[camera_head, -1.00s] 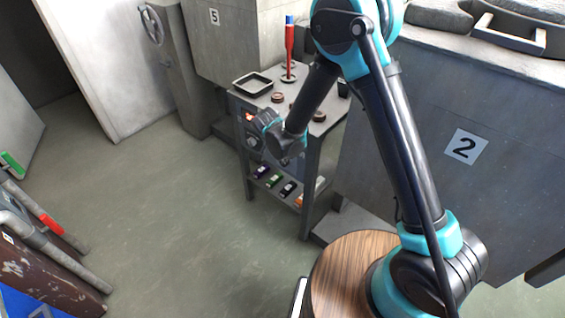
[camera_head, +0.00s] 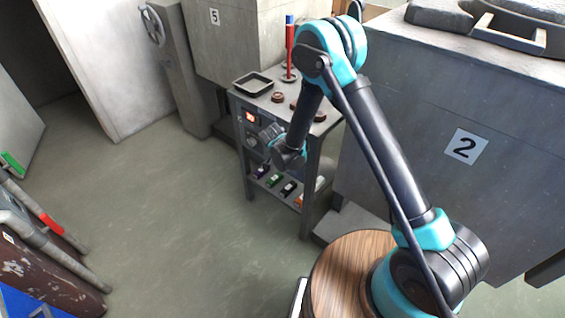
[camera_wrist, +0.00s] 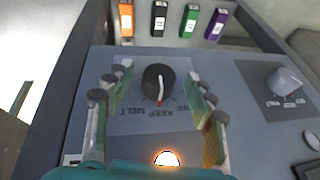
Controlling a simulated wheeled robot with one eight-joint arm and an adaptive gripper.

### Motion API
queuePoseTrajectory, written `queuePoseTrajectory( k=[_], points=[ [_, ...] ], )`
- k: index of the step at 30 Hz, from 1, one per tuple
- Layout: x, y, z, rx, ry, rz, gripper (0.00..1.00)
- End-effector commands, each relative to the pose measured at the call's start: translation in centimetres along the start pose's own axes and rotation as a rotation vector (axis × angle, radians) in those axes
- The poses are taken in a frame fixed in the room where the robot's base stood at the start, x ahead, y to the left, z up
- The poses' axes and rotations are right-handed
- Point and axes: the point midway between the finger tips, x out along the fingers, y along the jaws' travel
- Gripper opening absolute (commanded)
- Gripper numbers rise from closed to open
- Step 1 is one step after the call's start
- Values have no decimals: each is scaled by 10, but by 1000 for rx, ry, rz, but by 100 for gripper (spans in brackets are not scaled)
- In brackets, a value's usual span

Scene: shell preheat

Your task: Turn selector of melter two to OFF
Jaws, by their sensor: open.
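In the wrist view a round black selector knob (camera_wrist: 158,82) sits on a grey panel (camera_wrist: 75,125). Its pale pointer with a red tip points down in the picture, towards the middle of small upside-down labels that seem to read MELT, KEEP and OFF. My gripper (camera_wrist: 160,88) is open, with one finger on each side of the knob; contact is not visible. A second, grey selector (camera_wrist: 284,80) is further right, outside the fingers. In the head view my gripper (camera_head: 272,140) is at the front of the small cart (camera_head: 311,180), hiding the knob.
A lit orange lamp (camera_wrist: 167,159) is below the knob. Orange (camera_wrist: 126,18), black (camera_wrist: 159,18), green (camera_wrist: 189,21) and purple (camera_wrist: 216,23) boxes lie beyond the panel. A black tray (camera_head: 252,84) and a red rod (camera_head: 289,45) are on the cart top. Open floor lies left.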

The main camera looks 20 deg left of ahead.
Motion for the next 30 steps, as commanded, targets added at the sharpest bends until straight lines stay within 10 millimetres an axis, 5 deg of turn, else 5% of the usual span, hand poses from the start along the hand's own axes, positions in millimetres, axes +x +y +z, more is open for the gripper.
queuePoseTrajectory(
  k=[2, 14, 30],
  points=[
    [0, 0, 0, 0, 0, 0, 55],
    [0, 0, 0, 0, 0, 0, 6],
    [0, -5, 1, -74, 12, 174, 6]
  ],
)
